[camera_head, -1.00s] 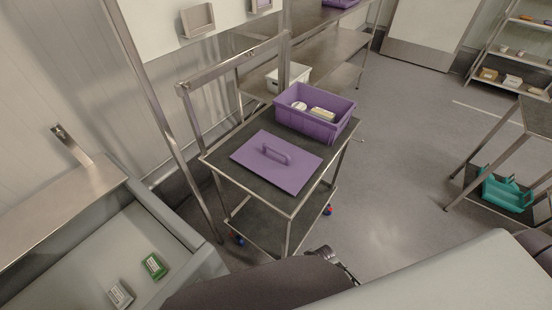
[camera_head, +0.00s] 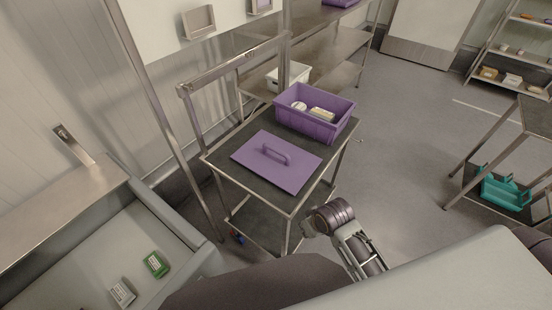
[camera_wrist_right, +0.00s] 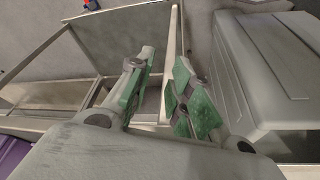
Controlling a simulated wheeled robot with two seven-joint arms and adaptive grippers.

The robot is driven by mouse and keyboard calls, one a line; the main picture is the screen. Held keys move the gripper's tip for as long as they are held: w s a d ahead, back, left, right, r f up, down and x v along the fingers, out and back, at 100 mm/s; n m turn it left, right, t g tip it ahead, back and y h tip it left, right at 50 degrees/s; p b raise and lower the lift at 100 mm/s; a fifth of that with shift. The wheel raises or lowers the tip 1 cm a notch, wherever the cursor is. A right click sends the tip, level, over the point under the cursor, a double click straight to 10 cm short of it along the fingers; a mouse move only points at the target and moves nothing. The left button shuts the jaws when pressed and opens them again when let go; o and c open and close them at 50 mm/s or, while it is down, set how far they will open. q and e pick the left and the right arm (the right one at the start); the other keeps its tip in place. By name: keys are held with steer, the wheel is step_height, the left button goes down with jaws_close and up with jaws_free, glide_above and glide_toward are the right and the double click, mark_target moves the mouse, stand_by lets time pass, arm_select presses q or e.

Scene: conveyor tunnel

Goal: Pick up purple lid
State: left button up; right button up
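The purple lid (camera_head: 300,172) lies flat on the top shelf of a metal cart, with its raised handle (camera_head: 276,153) upward. Behind it on the same shelf stands a purple crate (camera_head: 318,127) holding a few light items. My right gripper (camera_head: 371,262) is low, in front and to the right of the cart, apart from the lid. In the right wrist view its green-padded fingers (camera_wrist_right: 160,88) are spread with nothing between them. A purple patch (camera_wrist_right: 12,158) shows at that view's lower left; I cannot tell whether it is the lid. My left gripper is not in view.
The cart (camera_head: 222,172) has a lower shelf (camera_head: 258,228). A grey bin (camera_head: 95,265) with small boxes is at lower left. A table with a teal carrier (camera_head: 505,192) below stands at right. The floor (camera_head: 400,160) between is clear.

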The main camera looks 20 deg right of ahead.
steer(key=w+a+r+n+t+y, duration=0.1)
steer(key=w+a+r+n+y, duration=0.55)
steer(key=w+a+r, duration=0.4)
steer(key=w+d+r, duration=0.1)
steer(key=d, duration=0.1)
steer(key=w+d+r, duration=0.1)
steer(key=w, duration=0.1)
steer(key=w+d+r, duration=0.2)
steer(key=shift+w+d, duration=0.2)
steer(key=shift+d, duration=0.1)
steer(key=w+d+r+m, duration=0.1)
steer(key=w+d+r, duration=0.1)
steer(key=d, duration=0.2)
steer(key=w+d+r+m+t, duration=0.1)
steer(key=w+d+r, duration=0.2)
steer(key=d, duration=0.2)
steer(key=shift+w+d+r, duration=0.15)
steer(key=shift+w+d, duration=0.05)
steer(key=shift+w, duration=0.1)
steer(key=shift+a, duration=0.1)
steer(key=shift+p+x, duration=0.65)
steer(key=shift+x, duration=3.65)
steer(key=shift+w, duration=0.1)
